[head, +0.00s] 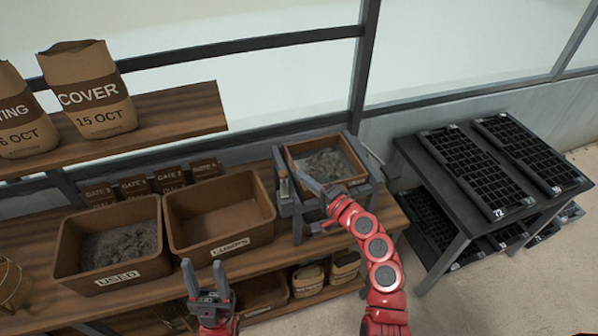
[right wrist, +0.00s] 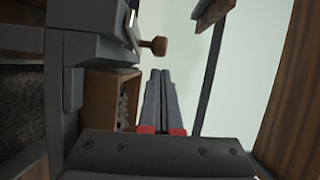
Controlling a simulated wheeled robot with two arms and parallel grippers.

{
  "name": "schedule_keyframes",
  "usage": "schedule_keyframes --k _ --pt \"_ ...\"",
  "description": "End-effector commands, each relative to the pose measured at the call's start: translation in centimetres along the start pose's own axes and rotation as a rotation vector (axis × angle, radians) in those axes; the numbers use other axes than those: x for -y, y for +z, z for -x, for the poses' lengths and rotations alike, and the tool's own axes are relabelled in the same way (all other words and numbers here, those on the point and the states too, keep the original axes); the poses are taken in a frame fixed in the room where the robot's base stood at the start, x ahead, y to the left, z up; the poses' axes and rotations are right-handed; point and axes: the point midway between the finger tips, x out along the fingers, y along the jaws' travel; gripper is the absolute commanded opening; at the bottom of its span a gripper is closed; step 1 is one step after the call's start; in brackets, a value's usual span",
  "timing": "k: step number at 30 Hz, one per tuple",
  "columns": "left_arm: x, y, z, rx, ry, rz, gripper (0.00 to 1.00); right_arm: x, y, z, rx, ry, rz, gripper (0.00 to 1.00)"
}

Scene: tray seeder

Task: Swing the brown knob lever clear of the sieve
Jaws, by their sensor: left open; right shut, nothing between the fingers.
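The sieve (head: 291,157) is a brown wooden-sided box holding dark soil in a grey frame on the bench. My right gripper (head: 298,172) is shut and empty, reaching over the front left of the sieve; it also shows in the right wrist view (right wrist: 162,72). My left gripper (head: 205,268) is open and empty in front of the bench bins.
A used bin (head: 115,275) with soil and an empty-looking loading bin (head: 220,246) stand left of the sieve. Sacks (head: 87,90) sit on the upper shelf (head: 175,110). A dark table (head: 425,172) with seed trays stands at right. Open floor lies in front.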

Motion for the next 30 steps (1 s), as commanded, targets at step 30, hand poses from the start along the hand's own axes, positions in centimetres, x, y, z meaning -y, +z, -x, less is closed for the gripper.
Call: schedule_keyframes --k 30 --pt "-0.3 1.1 6.2 0.0 0.0 0.0 0.5 -0.5 1.6 -2.7 0.24 -0.017 0.013 0.0"
